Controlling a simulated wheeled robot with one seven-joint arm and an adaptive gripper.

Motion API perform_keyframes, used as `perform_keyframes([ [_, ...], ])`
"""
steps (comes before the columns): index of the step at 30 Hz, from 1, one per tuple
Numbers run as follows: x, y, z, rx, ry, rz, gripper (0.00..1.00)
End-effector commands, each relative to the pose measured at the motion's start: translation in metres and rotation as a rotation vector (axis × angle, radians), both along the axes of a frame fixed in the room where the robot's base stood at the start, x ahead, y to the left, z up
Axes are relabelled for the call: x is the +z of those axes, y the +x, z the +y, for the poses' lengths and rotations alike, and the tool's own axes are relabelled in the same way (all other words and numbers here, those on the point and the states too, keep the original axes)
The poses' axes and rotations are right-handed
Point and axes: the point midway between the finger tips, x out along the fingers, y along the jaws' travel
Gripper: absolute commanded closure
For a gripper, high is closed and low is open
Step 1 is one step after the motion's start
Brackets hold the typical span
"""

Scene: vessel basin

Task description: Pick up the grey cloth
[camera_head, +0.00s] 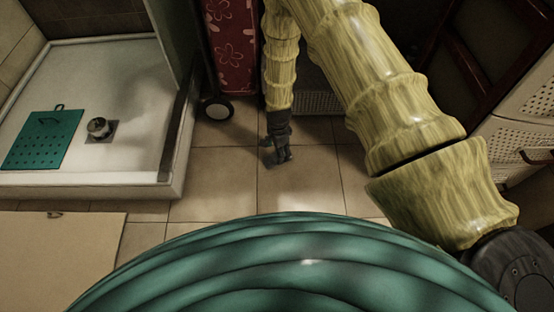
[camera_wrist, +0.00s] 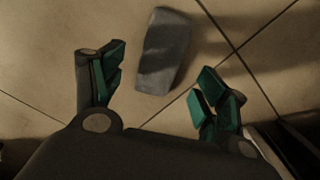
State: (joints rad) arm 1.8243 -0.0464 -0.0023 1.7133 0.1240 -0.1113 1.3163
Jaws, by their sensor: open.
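The grey cloth (camera_wrist: 163,50) is a small, oblong grey piece lying on the tiled floor in the wrist view. It sits ahead of and between the two fingers of my gripper (camera_wrist: 158,68), which are spread wide with green pads and hold nothing. Clear floor shows between the cloth and each finger. In the head view my gripper (camera_head: 278,152) hangs low over the floor tiles at the centre, pointing down. The cloth cannot be told apart clearly from the gripper there.
A white shower tray (camera_head: 100,178) with a raised rim stands at left, holding a green mat (camera_head: 42,140) and a metal drain piece (camera_head: 98,127). A red floral cart (camera_head: 232,45) with a wheel (camera_head: 216,108) stands behind. White perforated drawers (camera_head: 522,138) are at right.

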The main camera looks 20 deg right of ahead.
Motion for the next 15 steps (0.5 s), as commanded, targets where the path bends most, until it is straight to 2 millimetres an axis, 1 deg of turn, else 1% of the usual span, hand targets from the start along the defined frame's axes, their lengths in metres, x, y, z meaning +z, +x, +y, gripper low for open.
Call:
perform_keyframes([
  [1,-0.010,-0.001,0.001,0.000,0.000,0.000,0.27],
  [9,-0.038,-0.001,0.004,-0.001,0.000,0.001,0.27],
  [15,-0.040,-0.001,0.004,-0.001,0.000,0.000,0.27],
])
